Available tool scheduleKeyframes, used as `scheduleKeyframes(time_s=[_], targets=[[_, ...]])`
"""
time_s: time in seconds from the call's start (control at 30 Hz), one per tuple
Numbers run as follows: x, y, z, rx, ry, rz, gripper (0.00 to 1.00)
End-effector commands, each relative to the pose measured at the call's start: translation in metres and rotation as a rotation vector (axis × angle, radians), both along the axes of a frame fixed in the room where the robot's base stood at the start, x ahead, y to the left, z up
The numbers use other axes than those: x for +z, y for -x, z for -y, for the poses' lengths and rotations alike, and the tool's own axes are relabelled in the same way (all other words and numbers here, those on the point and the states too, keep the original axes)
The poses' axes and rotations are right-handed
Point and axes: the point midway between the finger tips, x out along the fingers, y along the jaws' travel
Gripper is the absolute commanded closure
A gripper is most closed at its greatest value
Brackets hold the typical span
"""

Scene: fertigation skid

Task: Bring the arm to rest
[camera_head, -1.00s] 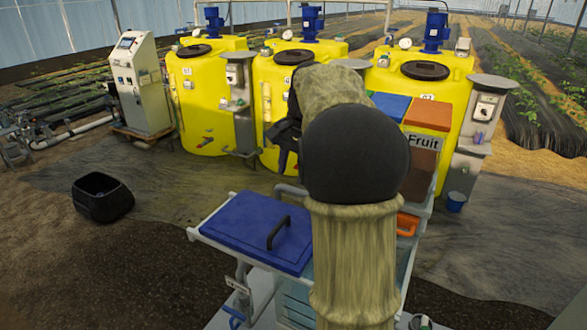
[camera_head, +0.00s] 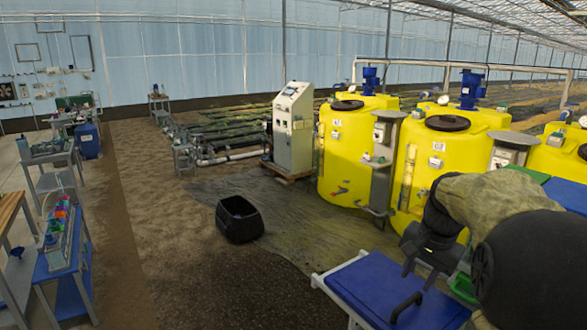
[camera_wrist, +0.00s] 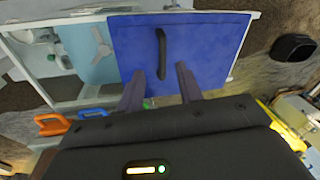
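My arm shows at the right of the head view, bent, with my gripper (camera_head: 417,275) pointing down near the far edge of the blue lid (camera_head: 385,290). In the wrist view, my gripper (camera_wrist: 160,70) has its two dark fingers apart with nothing held between them. The blue lid (camera_wrist: 210,45) with its dark handle (camera_wrist: 161,52) lies beyond the fingertips. I cannot tell the exact height of the fingers above it.
Yellow tanks (camera_head: 355,150) stand behind my arm, with a grey control cabinet (camera_head: 293,130) to their left. A black open bin (camera_head: 240,219) sits on the floor. Benches with bottles (camera_head: 62,235) line the left.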

Motion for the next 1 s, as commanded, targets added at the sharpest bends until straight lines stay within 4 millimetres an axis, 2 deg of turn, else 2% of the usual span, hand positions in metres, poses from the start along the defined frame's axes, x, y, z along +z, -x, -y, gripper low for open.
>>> scheduleKeyframes(time_s=[0.03,0.3,0.5,0.6,0.73,1.0], targets=[[-0.018,0.008,-0.013,0.054,0.014,-0.001,0.64],[-0.093,0.055,-0.066,0.347,0.11,0.03,0.64],[-0.142,0.105,-0.101,0.584,0.174,0.059,0.64],[-0.16,0.127,-0.112,0.681,0.197,0.073,0.64],[-0.17,0.143,-0.119,0.748,0.214,0.084,0.64],[-0.171,0.144,-0.119,0.756,0.217,0.087,0.64]])
